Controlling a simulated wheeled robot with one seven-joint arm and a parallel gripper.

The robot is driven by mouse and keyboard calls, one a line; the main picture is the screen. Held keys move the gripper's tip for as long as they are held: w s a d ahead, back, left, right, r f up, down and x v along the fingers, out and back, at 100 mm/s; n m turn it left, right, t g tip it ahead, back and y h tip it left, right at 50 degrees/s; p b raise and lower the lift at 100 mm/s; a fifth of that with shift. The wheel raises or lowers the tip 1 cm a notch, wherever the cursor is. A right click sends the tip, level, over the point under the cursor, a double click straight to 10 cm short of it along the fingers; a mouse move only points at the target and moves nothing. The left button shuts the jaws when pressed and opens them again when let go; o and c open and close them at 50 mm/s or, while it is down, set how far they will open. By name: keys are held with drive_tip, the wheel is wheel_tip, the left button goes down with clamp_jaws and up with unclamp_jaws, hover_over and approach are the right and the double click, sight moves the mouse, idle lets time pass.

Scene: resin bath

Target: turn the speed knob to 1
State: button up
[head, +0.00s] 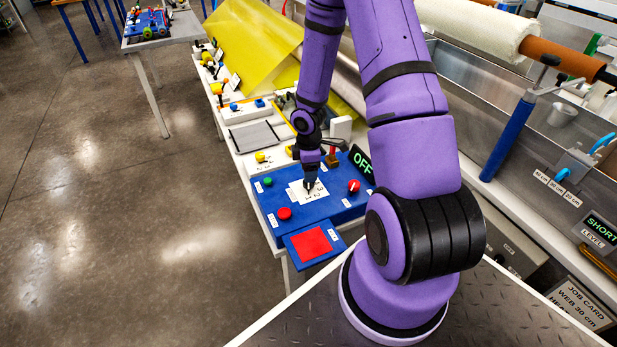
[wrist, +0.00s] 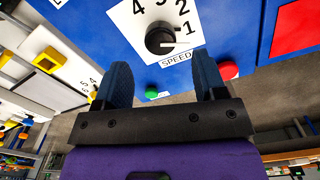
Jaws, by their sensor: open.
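The speed knob (wrist: 160,40) is a round black knob with a white line, on a white dial card marked with numbers and the word SPEED. In the wrist view the white line lies roughly level, its right end near the 1; I cannot tell its exact setting. The dial card (head: 301,196) also shows in the head view on a blue panel (head: 334,208), with the knob hidden by my arm. My gripper (wrist: 163,72) is open and empty. Its two blue fingers stand apart, to either side of the knob's line; contact is not visible.
The panel also carries a green button (head: 267,181), a red button (head: 284,213) and a red knob (head: 353,186). A display (head: 361,164) reading OFF stands behind it. A red pad (head: 311,244) sits at its front. Open floor (head: 130,230) lies to the left.

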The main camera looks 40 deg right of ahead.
drive_tip(key=shift+r, duration=2.75)
drive_tip(key=s+a+r+m+t+h, duration=0.1)
drive_tip(key=s+a+r+m, duration=0.15)
drive_tip(key=r, duration=0.95)
drive_tip(key=s+a+r+m+t+h, duration=0.15)
drive_tip(key=a+r+m, duration=0.25)
drive_tip(key=r, duration=0.9)
drive_tip(key=s+a+r+m+t+y, duration=0.1)
drive_tip(key=s+a+r+m, duration=0.1)
drive_tip(key=s+a+r, duration=0.2)
drive_tip(key=s+a+r+m+t+y, duration=0.1)
drive_tip(key=s+a+r+m, duration=0.2)
drive_tip(key=s, duration=1)
wheel_tip(320, 180, up, 6)
drive_tip(key=shift+a+f+t, duration=0.1)
drive_tip(key=shift+a+t, duration=0.25)
drive_tip(key=shift+a, duration=0.6)
drive_tip(key=shift+w+y, duration=0.1)
drive_tip(key=shift+y, duration=0.15)
